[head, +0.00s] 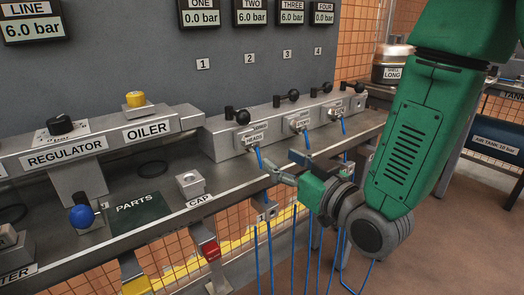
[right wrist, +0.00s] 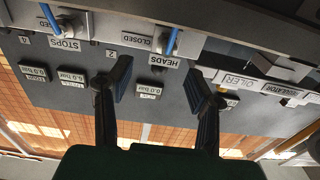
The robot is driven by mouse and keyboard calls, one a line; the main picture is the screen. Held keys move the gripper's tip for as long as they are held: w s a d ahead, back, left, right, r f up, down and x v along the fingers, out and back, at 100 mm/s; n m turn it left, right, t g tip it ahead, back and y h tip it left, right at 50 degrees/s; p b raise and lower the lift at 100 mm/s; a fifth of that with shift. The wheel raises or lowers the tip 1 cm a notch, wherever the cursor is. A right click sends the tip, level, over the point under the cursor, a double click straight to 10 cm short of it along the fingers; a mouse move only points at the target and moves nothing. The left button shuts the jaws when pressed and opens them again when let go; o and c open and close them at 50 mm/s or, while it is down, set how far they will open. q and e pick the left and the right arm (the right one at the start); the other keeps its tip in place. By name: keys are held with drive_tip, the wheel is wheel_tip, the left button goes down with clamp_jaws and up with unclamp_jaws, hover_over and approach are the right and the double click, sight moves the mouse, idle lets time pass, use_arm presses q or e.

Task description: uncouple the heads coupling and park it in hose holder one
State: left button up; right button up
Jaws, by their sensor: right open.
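The heads coupling, with its blue hose (head: 259,158), is on the front of the manifold at the HEADS label (head: 254,139). In the right wrist view, the HEADS label (right wrist: 194,74) and blue hose (right wrist: 172,38) appear upside down, beyond the fingers. My right gripper (head: 284,163) is open and empty, just right of and below the heads hose, apart from it as far as I can see. Its spread fingers (right wrist: 158,72) also show in the right wrist view. A grey holder (head: 265,210), apparently marked 1, is below the bench edge, partly behind hoses. My left gripper is out of view.
Two more blue hoses (head: 307,140) leave the manifold close to the right gripper. Several hoses hang below the bench. Black-knobbed levers (head: 242,117) stand on top of the manifold. A cap block (head: 190,183) and PARTS mat (head: 138,212) are on the left. Gauge one (head: 200,17) reads 0.0 bar.

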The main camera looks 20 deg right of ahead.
sight(257, 148)
drive_tip(key=x, duration=0.4)
drive_tip(key=shift+a, duration=0.1)
drive_tip(key=w+a, duration=0.1)
drive_tip(key=w, duration=0.1)
drive_tip(key=w+a, duration=0.2)
drive_tip(key=shift+w+r+p, duration=0.1)
drive_tip(key=shift+r+p, duration=0.05)
drive_tip(key=shift+p, duration=0.25)
drive_tip(key=shift+w+d, duration=0.1)
drive_tip(key=shift+w, duration=0.1)
drive_tip(key=shift+d, duration=0.4)
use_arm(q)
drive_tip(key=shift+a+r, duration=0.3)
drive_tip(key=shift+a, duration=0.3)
use_arm(e)
drive_tip(key=shift+a, duration=0.45)
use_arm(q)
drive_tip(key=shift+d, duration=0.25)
use_arm(e)
drive_tip(key=shift+d, duration=0.3)
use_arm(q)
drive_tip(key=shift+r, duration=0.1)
use_arm(e)
drive_tip(key=shift+a, duration=0.1)
